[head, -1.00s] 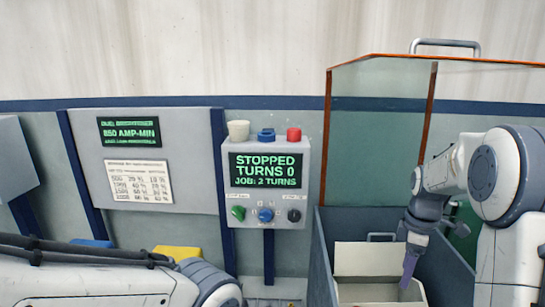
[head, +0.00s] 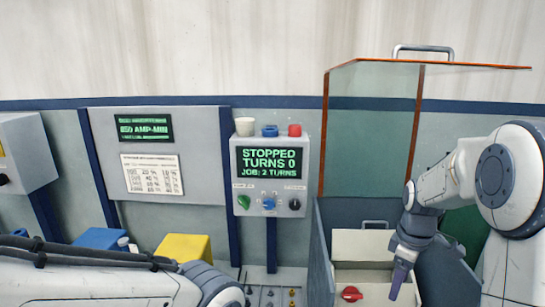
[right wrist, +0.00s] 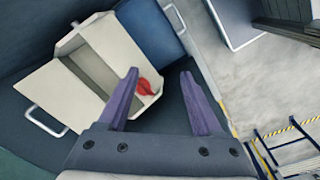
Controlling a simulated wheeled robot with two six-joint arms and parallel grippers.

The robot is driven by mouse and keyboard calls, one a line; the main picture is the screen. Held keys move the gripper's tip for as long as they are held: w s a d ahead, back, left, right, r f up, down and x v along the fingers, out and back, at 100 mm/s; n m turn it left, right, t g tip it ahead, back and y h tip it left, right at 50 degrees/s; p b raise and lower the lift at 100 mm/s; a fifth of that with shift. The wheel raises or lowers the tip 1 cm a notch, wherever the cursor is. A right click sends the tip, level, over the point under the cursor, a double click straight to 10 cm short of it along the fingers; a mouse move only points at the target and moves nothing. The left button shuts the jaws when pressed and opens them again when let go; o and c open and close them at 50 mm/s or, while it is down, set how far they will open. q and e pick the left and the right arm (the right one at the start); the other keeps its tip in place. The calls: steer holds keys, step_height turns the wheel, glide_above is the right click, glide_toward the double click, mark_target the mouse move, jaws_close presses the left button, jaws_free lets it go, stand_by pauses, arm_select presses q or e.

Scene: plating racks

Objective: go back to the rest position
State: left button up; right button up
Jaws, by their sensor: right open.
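My right gripper (head: 400,280) hangs from the right arm at the right of the head view, over the cream box (head: 360,243) with a metal handle. In the right wrist view its two purple fingers (right wrist: 160,98) are spread apart with nothing between them.
A grey control box (head: 268,172) reads "STOPPED TURNS 0, JOB: 2 TURNS". A clear orange-edged guard (head: 371,130) stands behind the bin with the cream box. Yellow (head: 184,248) and blue (head: 100,239) blocks sit behind my left arm.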

steer(key=s+a+f+m+b, duration=0.1)
steer(key=s+a+f+b, duration=0.2)
steer(key=s+a, duration=0.9)
steer(key=s+a+f+m+y+b, duration=0.1)
steer(key=s+a+f+b, duration=0.2)
steer(key=s+a, duration=0.9)
steer(key=shift+a+g+b, duration=0.15)
steer(key=shift+g+b, duration=0.15)
steer(key=shift+b, duration=0.65)
